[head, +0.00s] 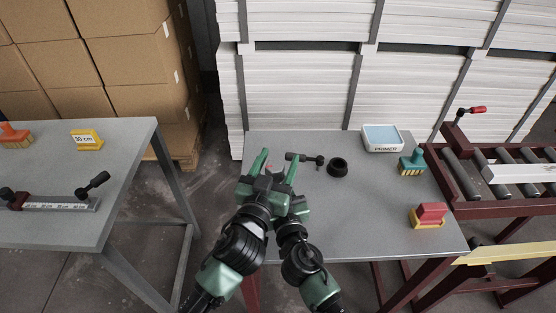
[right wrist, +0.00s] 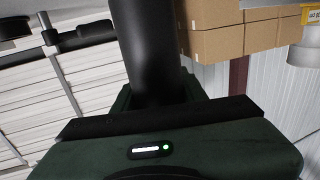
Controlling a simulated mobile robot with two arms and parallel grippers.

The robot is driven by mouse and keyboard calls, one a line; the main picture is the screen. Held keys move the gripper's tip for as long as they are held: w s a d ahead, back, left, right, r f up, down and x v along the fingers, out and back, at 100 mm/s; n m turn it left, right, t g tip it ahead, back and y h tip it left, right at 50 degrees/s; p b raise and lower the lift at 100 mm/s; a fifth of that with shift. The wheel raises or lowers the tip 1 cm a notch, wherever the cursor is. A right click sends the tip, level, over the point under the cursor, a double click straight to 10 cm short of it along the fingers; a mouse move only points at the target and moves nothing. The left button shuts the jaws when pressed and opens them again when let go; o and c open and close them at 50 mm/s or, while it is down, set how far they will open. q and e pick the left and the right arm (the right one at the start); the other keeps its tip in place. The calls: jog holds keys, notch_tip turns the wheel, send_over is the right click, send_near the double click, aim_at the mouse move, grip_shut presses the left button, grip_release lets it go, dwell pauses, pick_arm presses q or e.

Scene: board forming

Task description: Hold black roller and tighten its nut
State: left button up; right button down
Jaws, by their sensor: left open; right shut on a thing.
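A black cylinder, which looks like the black roller (right wrist: 150,50), stands up close in the right wrist view. My right gripper (right wrist: 155,103) is shut on it. In the head view the right gripper and the roller are mostly hidden behind my left gripper (head: 274,167). The left gripper is open at the left part of the grey table, its green fingers spread and pointing away from me. I cannot make out the nut. A black ring-shaped part (head: 337,167) lies on the table to the right, beside a black-handled lever tool (head: 305,158).
The grey table (head: 370,225) is bare at the front middle. A primer tray (head: 382,138), a teal brush (head: 412,162) and a red-yellow block (head: 429,214) stand on its right. A roller conveyor (head: 462,175) borders it. Another table (head: 125,165) stands left.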

pick_arm(q)
jog(key=shift+w, duration=0.1)
pick_arm(e)
jog(key=shift+f, duration=0.35)
pick_arm(q)
grip_shut()
